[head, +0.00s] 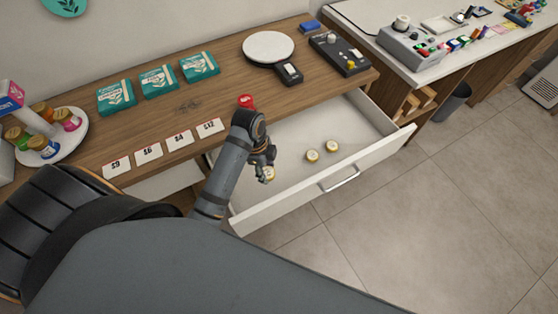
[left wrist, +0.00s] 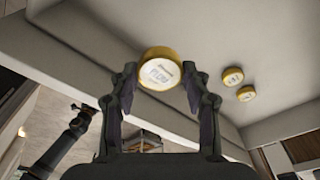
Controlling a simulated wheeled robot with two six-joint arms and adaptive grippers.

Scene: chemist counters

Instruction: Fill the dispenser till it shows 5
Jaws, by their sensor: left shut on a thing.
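My left gripper (head: 266,165) reaches down into the open drawer (head: 362,120). It is shut on a round tub (left wrist: 160,70) with a white printed top and yellow rim, held between the fingertips. The tub (head: 268,174) also shows below the fingers in the head view. Two similar round tubs (head: 312,155) (head: 332,146) lie on the drawer floor to the right, apart from the gripper; they also show in the left wrist view (left wrist: 233,76). I cannot tell which thing is the dispenser.
The drawer front (head: 300,187) juts over clear floor.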

